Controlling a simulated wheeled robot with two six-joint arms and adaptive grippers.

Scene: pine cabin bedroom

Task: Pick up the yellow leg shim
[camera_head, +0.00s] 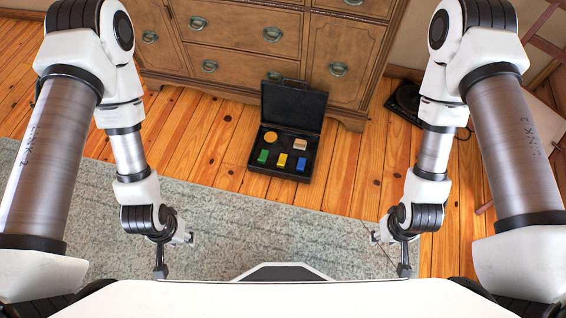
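The yellow leg shim (282,160) is a small yellow block in the front row of an open black case (255,182). It sits between a green block (262,157) on its left and a blue block (301,164) on its right. The case stands on the wood floor in front of the dresser, lid raised at the back. My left gripper (160,270) and my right gripper (404,268) hang low near my base, far from the case. Their fingers are too small and foreshortened to tell open from shut.
A round yellow-orange piece (270,137) and a beige block (299,144) lie in the case's back row. A wooden dresser (240,62) stands right behind. A grey-green rug (250,225) covers the floor before me. A dark object (404,100) lies at right by the wall.

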